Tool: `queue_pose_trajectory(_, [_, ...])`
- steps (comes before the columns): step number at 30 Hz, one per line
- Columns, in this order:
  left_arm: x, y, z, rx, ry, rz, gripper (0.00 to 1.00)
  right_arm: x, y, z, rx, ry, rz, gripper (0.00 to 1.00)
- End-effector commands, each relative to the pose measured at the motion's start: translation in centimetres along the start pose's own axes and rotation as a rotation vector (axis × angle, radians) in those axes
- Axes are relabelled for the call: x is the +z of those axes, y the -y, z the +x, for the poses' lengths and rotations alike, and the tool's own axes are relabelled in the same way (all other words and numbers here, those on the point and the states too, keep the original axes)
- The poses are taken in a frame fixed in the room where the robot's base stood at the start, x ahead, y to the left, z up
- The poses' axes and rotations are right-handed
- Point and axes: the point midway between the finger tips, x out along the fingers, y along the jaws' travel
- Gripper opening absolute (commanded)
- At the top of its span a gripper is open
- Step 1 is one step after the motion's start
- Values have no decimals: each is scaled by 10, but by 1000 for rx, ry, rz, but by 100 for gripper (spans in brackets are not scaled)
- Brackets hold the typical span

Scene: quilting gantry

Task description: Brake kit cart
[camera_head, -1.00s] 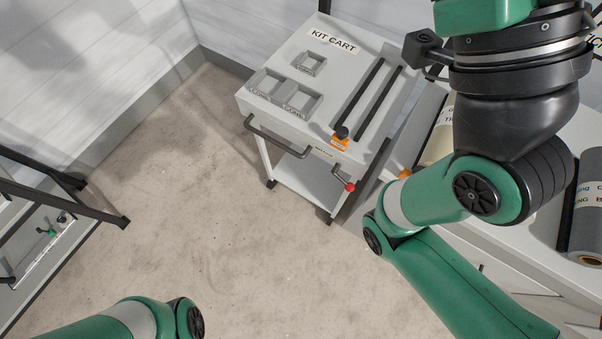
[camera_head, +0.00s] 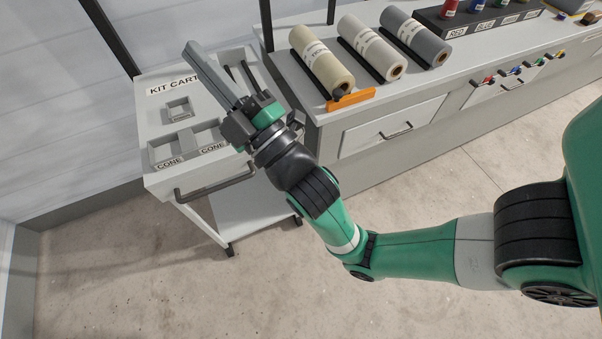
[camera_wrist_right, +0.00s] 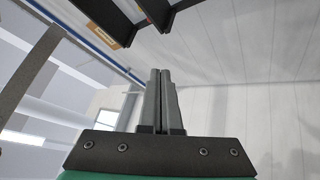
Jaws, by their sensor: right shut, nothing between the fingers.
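The kit cart (camera_head: 151,117) stands at left in the head view, a grey cart with a "KIT CART" label on its top. Its black push handle (camera_head: 215,187) runs along the front edge. My right gripper (camera_head: 194,50) is over the cart top, its long grey fingers together and empty, pointing to the back left. The shut fingers also show in the wrist view (camera_wrist_right: 163,75), pointing up past a pale wall. The red-knobbed lever at the cart's front right corner is hidden behind my right wrist and arm. My left gripper is not in view.
The cart top has two front trays marked "CONE" (camera_head: 167,163) and a smaller square holder (camera_head: 178,108). A counter (camera_head: 340,125) right of the cart carries several fabric rolls (camera_head: 370,48) and an orange piece (camera_head: 350,100). The floor (camera_head: 150,275) in front is clear.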

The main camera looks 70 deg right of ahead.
Motion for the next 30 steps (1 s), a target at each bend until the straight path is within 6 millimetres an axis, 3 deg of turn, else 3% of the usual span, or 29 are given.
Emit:
queue_pose_trajectory(1, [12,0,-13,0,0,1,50,29,32,-23,-40,40,-115,0])
queue_pose_trajectory(5, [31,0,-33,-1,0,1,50,97,97,-85,-161,123,-456,0])
queue_pose_trajectory(9, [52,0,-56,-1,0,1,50,168,158,-169,-337,171,-780,0])
queue_pose_trajectory(15, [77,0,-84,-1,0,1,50,242,214,-288,-591,187,-1066,0])
queue_pose_trajectory(18, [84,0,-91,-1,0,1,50,262,226,-327,-676,187,-1131,0])
queue_pose_trajectory(22, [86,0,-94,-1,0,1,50,271,229,-350,-728,186,-1166,0])
queue_pose_trajectory(30, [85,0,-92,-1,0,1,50,271,228,-352,-734,186,-1169,0])
